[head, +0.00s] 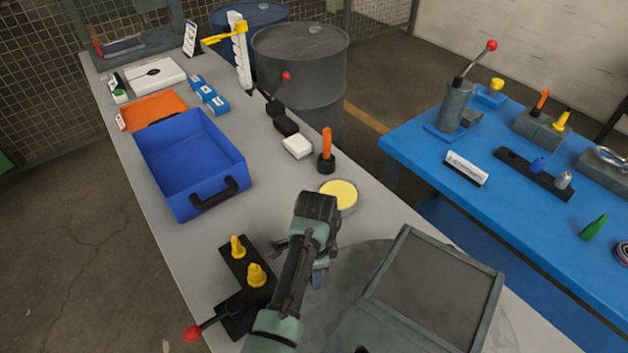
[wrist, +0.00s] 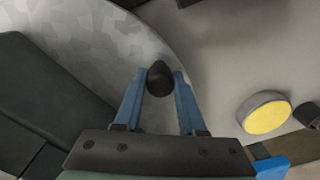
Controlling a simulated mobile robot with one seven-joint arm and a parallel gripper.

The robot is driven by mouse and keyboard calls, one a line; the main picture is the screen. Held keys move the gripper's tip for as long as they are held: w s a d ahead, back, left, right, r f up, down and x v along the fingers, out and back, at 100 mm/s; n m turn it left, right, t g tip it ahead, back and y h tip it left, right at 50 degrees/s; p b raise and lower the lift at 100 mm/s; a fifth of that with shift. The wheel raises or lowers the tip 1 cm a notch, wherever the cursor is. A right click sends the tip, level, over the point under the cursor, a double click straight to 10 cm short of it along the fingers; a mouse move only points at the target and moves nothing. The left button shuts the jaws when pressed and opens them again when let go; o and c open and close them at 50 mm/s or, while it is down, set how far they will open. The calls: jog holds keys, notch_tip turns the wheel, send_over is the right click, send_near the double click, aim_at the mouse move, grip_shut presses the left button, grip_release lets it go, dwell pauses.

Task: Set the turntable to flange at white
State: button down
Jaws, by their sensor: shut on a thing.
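The turntable (head: 368,254) is a flat grey disc low in the head view, partly hidden by my arm. Its mottled top and curved rim show in the wrist view (wrist: 90,35). A grey framed box (head: 430,285) with a flat dark panel stands over it. My gripper (head: 318,281) points down at the disc's left part. In the wrist view my gripper (wrist: 158,82) has its blue fingers on both sides of a dark rounded knob (wrist: 159,76) near the rim, shut on it. I cannot make out a flange or a white mark on the disc.
A yellow-topped round tin (head: 338,194) stands just beyond my wrist. A black block with yellow pegs (head: 246,272) and a red-ball lever (head: 193,332) lie left. A blue bin (head: 190,162) and orange-handled tool (head: 327,145) are farther back. A blue table (head: 440,185) is right.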

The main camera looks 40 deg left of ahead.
aim_at(334, 266)
jog(key=w+b, duration=0.1)
jog(key=w+m+b, duration=0.2)
jog(key=w, duration=0.1)
jog(key=shift+d+f, duration=0.1)
jog(key=shift+f, duration=0.15)
jog(key=shift+w+d+r+m+b, duration=0.1)
jog(key=shift+w+d+m+b, duration=0.1)
jog(key=shift+w+m+b, duration=0.55)
jog(key=shift+w+d+r, duration=0.1)
jog(key=shift+w, duration=0.3)
jog(key=c, duration=0.5)
grip_release()
notch_tip(334, 266, up, 13)
